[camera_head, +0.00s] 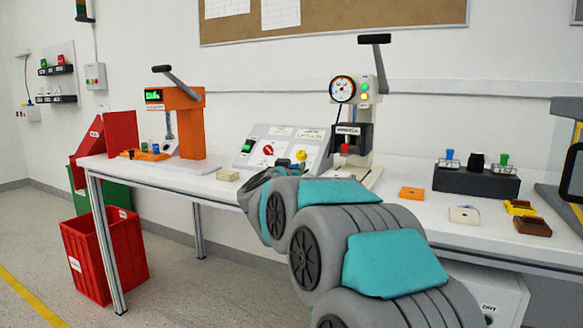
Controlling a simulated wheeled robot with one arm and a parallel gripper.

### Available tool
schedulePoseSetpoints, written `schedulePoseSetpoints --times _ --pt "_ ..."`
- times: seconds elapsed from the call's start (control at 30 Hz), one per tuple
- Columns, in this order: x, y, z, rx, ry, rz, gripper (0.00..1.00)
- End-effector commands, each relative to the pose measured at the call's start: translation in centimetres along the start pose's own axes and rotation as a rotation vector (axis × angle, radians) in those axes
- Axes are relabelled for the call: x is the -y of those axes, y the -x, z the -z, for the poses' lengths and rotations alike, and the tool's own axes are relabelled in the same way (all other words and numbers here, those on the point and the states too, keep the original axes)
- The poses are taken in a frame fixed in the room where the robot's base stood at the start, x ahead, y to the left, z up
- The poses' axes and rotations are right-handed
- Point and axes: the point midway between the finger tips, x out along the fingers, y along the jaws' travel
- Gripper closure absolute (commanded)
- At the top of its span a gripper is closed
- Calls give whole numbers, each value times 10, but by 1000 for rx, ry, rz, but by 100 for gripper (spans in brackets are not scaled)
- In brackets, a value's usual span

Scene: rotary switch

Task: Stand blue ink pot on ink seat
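A blue-topped piece (449,155) stands at the left of a black block (475,183) on the right part of the bench. A small blue piece (156,149) also shows on an orange base (147,156) beside the orange press. Both are too small to tell which is the blue ink pot. I cannot make out which part is the ink seat. My grey and teal arm reaches in from the bottom right towards the control panel. My gripper is hidden behind my arm links.
The white bench (226,185) carries the orange press (185,125), a sloped control panel (283,146) and a grey press with a gauge (352,130). Small orange, cream, yellow and brown blocks lie at the right. A red bin (105,255) stands on the floor at left.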

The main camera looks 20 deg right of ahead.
Motion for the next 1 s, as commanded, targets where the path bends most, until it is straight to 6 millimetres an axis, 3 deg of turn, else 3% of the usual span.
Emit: schedulePoseSetpoints --times 0.2,0.57,1.0 --pt "0 0 0 0 0 0 20" --pt "0 5 4 -1 0 1 20" --pt "1 78 5 -1 1 3 20"
